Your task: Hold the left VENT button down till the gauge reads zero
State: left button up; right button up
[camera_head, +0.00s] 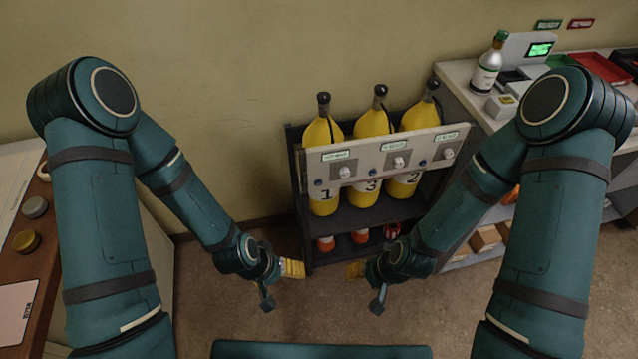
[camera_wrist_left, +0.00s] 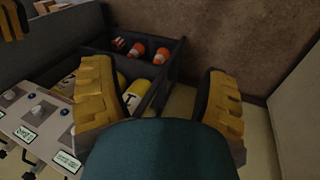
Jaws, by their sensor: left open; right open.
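A pale panel (camera_head: 361,162) crosses the front of a dark rack and carries labels, white knobs and small dark buttons. The leftmost dark button (camera_head: 318,182) sits beside the left white knob (camera_head: 345,172), under the left label (camera_head: 335,155). I cannot read VENT on any of them or make out a gauge. The panel (camera_wrist_left: 40,118) also shows at the left of the left wrist view. My left gripper (camera_head: 282,284) is open and empty, below the panel's left end and apart from it. My right gripper (camera_head: 366,287) is open and empty, low before the rack.
The rack (camera_head: 345,220) holds yellow bottles (camera_head: 323,135) numbered 1, 3 and 2, with orange-red items (camera_head: 326,243) below. A right counter (camera_head: 455,75) bears a white bottle (camera_head: 488,68) and a green screen (camera_head: 540,49). A brown surface (camera_head: 55,262) with round knobs stands left.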

pick_arm(q)
grip_shut()
dwell(1.4)
